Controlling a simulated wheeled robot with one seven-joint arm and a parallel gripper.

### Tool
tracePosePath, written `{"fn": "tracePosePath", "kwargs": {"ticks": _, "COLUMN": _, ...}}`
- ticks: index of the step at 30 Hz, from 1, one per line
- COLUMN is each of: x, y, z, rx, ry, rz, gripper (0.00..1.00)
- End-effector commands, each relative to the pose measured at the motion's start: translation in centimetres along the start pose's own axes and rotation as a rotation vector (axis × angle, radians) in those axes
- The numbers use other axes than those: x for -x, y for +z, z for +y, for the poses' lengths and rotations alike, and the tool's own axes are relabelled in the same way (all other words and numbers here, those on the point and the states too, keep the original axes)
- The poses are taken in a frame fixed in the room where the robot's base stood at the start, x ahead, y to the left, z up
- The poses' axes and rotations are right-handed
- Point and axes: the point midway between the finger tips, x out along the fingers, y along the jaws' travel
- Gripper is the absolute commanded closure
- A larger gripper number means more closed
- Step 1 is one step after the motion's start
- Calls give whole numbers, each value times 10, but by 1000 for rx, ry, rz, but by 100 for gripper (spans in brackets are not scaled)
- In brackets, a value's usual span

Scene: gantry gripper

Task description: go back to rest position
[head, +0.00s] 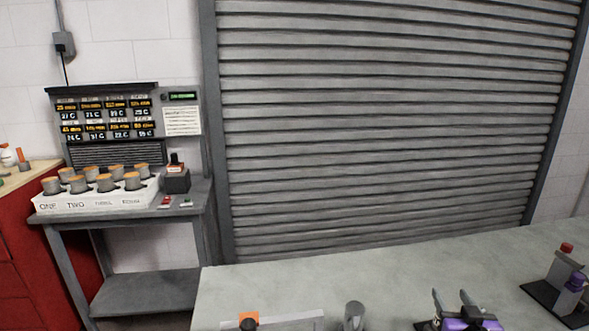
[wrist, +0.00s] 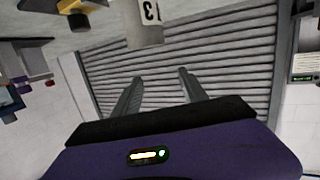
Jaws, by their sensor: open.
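My gripper (head: 451,294) shows at the bottom of the head view, low and right of centre, over the near part of the grey table (head: 400,270). It has a purple body and two grey fingers that stand apart with nothing between them. In the wrist view my gripper (wrist: 159,74) is also open and empty, with its fingers toward the grey roller shutter (wrist: 215,60). The rest of my arm is mostly out of view.
A grey cylinder (head: 354,316) and an orange-marked item (head: 249,320) are at the front edge. A side bench (head: 140,290) holds several capped containers. The table's middle is clear.

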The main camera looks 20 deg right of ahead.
Motion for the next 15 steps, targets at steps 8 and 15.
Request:
{"fn": "tracePosePath", "kwargs": {"ticks": 8, "x": 112, "y": 26, "z": -70, "rx": -54, "ry": -74, "rz": 119, "gripper": 50}}
{"fn": "tracePosePath", "kwargs": {"ticks": 15, "x": 214, "y": 32, "z": -107, "rx": -73, "ry": -168, "rz": 178, "gripper": 50}}
